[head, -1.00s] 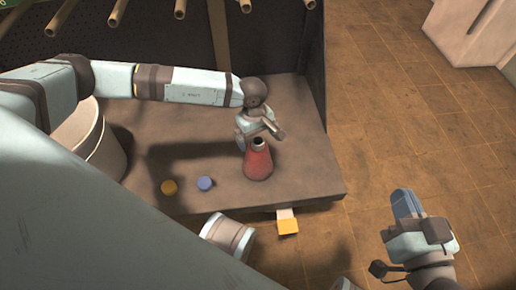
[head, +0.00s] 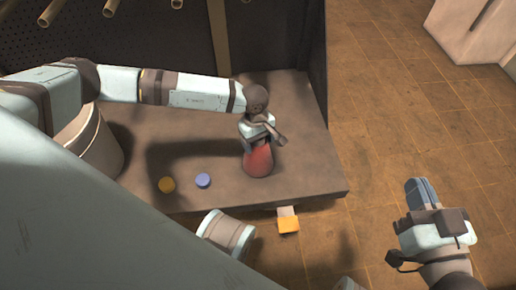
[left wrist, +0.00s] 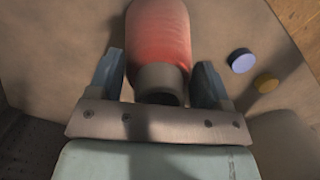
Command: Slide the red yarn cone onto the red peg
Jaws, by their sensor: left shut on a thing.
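The red yarn cone (head: 258,162) stands upright on the brown table, near its front right part. In the left wrist view the cone (left wrist: 160,35) shows its red body and a grey-brown top end between my two fingers. My left gripper (head: 258,147) is over the cone's top from above and shut on it; the gripper hides the cone's tip in the head view. My right gripper (head: 421,193) is out over the floor at the right, away from the cone; its finger gap cannot be made out. No red peg is visible.
Several tan pegs (head: 147,18) stick out of a dark perforated board (head: 270,40) behind the table. A yellow disc (head: 166,185) and a blue disc (head: 203,180) lie left of the cone. A yellow block (head: 288,226) is at the front edge.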

